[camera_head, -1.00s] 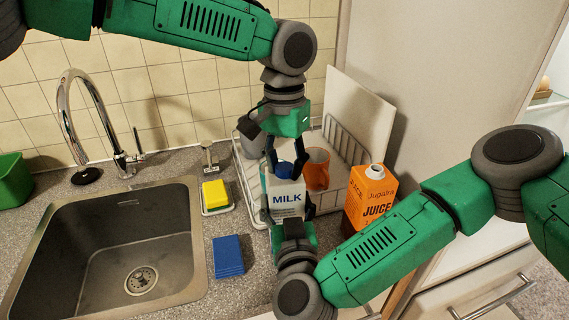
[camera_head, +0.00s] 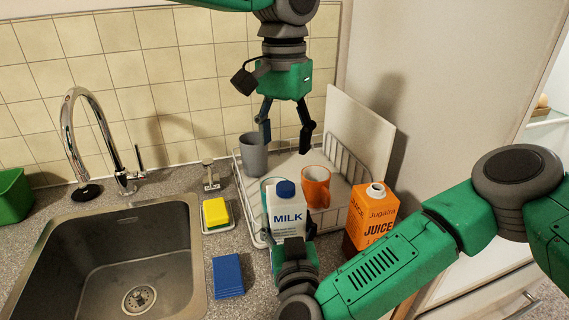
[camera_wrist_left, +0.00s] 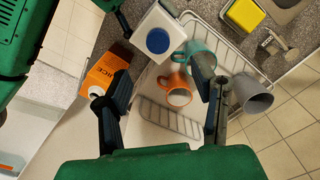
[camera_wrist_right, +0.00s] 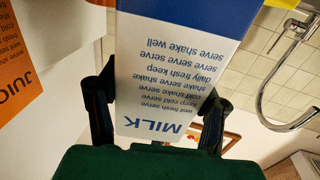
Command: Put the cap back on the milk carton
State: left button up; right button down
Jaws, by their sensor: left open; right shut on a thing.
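The milk carton (camera_head: 287,216) is white with blue MILK lettering and stands upright in front of the dish rack. My right gripper (camera_head: 296,240) is shut on its lower part; the right wrist view shows the carton (camera_wrist_right: 170,75) between both fingers. The blue cap (camera_head: 285,188) sits on top of the carton; the left wrist view shows the cap (camera_wrist_left: 158,40) from above, centred on the white top. I cannot tell how tightly it is seated. My left gripper (camera_head: 286,145) is open and empty, above and behind the carton, over the dish rack.
An orange juice carton (camera_head: 372,218) without a cap stands right of the milk. The dish rack (camera_head: 345,160) holds an orange mug (camera_head: 316,187), a teal mug (camera_wrist_left: 203,48), a grey cup (camera_head: 253,157) and a white board (camera_head: 357,137). A sink (camera_head: 100,270), yellow sponge (camera_head: 215,212) and blue cloth (camera_head: 228,276) lie left.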

pick_arm(q)
notch_tip(320, 180, up, 2)
jog(key=shift+r, duration=0.15)
pick_arm(e)
jog(key=shift+c, duration=1.7)
grip_release()
jog(key=shift+s, duration=0.1)
pick_arm(q)
jog(key=shift+d, duration=0.1)
pick_arm(e)
jog(key=s+d, duration=0.2)
jog(key=s, duration=0.9)
jog(key=shift+s, duration=0.3)
